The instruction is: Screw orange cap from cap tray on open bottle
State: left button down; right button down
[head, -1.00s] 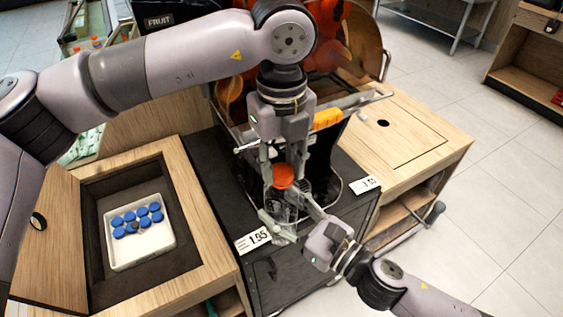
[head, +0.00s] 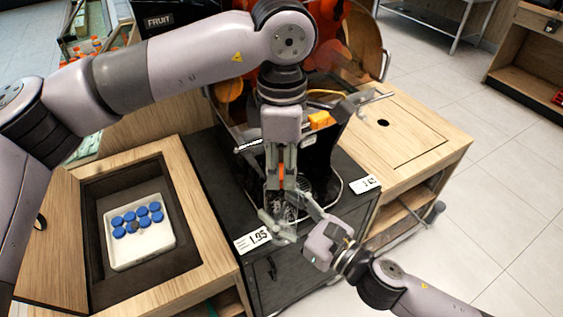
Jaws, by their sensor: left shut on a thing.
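My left gripper (head: 281,181) points down over the juicer's front and is shut on an orange cap, of which only a narrow orange strip (head: 282,169) shows between the fingers. A clear bottle (head: 284,207) is just below, largely hidden by the grippers. Whether the cap touches its mouth I cannot tell. My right gripper (head: 290,215) comes in from the lower right with its fingers around the bottle. Whether they press on it is unclear. The white cap tray (head: 147,258) at left holds several blue caps (head: 138,219).
The tray sits in a recess of the wooden counter (head: 185,282) at left. The dark juicer stand (head: 270,268) carries price tags. A wooden counter with a round hole (head: 430,140) is at right, largely clear. Open tiled floor lies beyond.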

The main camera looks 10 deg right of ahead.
pick_arm(q)
jog(key=m, duration=1.8)
jog(key=shift+m, duration=0.3)
jog(key=c, duration=1.1)
grip_release()
notch_tip(320, 180, up, 12)
